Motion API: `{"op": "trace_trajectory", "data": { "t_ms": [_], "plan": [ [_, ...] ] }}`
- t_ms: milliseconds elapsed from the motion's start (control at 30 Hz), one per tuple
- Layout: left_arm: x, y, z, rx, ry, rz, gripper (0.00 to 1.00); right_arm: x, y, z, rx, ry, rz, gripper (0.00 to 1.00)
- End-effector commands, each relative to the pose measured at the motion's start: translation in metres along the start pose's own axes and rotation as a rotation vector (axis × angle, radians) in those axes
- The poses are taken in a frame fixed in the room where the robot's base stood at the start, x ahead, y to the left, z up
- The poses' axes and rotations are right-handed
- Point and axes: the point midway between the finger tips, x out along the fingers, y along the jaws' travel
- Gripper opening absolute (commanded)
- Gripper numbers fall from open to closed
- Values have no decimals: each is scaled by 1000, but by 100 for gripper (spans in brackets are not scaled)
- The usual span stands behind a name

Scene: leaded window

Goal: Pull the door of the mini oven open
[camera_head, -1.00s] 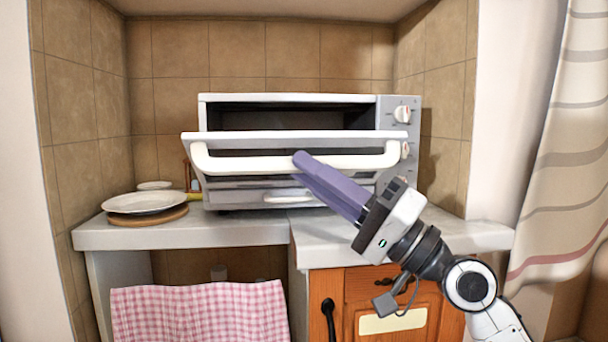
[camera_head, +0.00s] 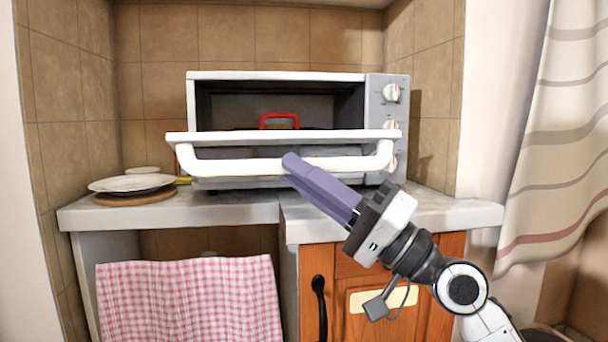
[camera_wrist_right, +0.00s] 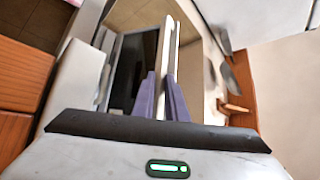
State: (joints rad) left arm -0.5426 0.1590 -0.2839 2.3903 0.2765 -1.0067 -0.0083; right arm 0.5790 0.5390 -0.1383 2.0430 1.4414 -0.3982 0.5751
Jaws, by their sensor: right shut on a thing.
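The mini oven (camera_head: 377,112) stands on the worktop, a white box with knobs on its right side. Its door (camera_head: 285,137) is swung down and out from the top, far open, so the dark inside shows with a red handle-shaped thing (camera_head: 279,119) in it. The white bar handle (camera_head: 230,167) runs across the door's front. My right gripper (camera_head: 291,164) reaches in from the lower right, its purple fingers shut on the handle near its middle. In the right wrist view the fingers (camera_wrist_right: 160,95) lie on both sides of the white handle (camera_wrist_right: 167,50). My left gripper is out of view.
A white plate (camera_head: 131,183) on a round wooden board (camera_head: 135,198) sits left of the oven. The pale worktop (camera_head: 170,214) is otherwise mostly clear. A checkered cloth (camera_head: 190,300) hangs below, beside a wooden cupboard (camera_head: 343,328). A curtain (camera_head: 560,140) hangs at right.

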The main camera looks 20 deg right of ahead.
Motion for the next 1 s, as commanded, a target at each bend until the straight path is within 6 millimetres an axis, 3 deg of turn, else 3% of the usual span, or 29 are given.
{"op": "trace_trajectory", "data": {
  "t_ms": [33,67,167,567,767,1000],
  "plan": [
    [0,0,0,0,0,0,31,-1,15,0,8,-2,30,0],
    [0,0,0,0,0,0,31,-1,15,0,8,-2,30,14],
    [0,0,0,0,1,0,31,-1,14,0,8,-2,28,31],
    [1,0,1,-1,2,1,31,-5,10,-2,5,3,18,31],
    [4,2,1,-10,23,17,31,-38,13,0,5,3,22,31],
    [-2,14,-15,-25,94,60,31,-83,12,1,7,1,22,31]
  ]
}}
